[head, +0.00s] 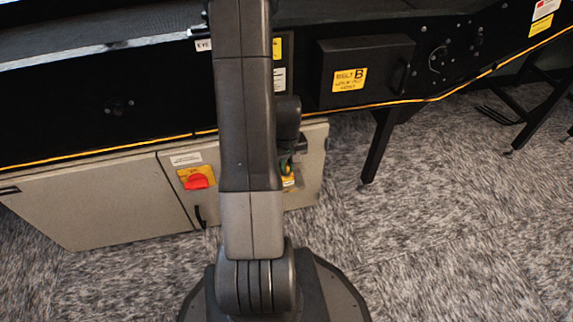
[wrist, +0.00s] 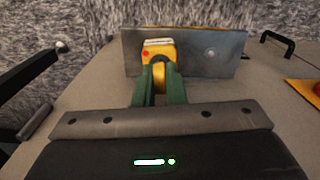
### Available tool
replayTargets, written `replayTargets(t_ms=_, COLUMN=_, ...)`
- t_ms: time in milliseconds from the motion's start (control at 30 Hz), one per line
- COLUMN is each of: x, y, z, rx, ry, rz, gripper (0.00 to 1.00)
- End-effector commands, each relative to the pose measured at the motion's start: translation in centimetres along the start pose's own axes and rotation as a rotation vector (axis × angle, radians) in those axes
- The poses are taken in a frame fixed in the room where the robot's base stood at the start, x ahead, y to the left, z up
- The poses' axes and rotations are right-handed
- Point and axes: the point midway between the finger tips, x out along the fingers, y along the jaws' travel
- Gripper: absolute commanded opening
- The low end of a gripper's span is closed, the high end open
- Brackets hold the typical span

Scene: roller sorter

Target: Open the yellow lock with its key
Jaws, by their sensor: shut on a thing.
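The yellow lock (wrist: 158,49), a blocky body with a pale label and a red dot, sits against a grey metal plate (wrist: 205,54) in the wrist view. My gripper (wrist: 160,82) has green fingers shut on a rounded yellow piece (wrist: 159,70), which looks like the key's head. This piece is right at the lock's near face; how far the key sits inside is hidden. In the head view my arm covers most of this area. A bit of yellow and green (head: 288,178) shows beside it at the cabinet's right part.
The beige cabinet (head: 105,205) stands under the black conveyor (head: 160,95). A red rotary switch (head: 198,181) on a yellow plate is left of my arm.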

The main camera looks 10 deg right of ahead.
Motion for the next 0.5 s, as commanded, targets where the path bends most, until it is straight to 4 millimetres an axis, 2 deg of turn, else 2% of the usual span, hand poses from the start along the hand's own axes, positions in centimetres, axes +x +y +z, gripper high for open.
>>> replayTargets(t_ms=500, x=-0.03, y=-0.02, z=-0.21, rx=-0.586, ry=0.003, rz=0.002, gripper=0.0)
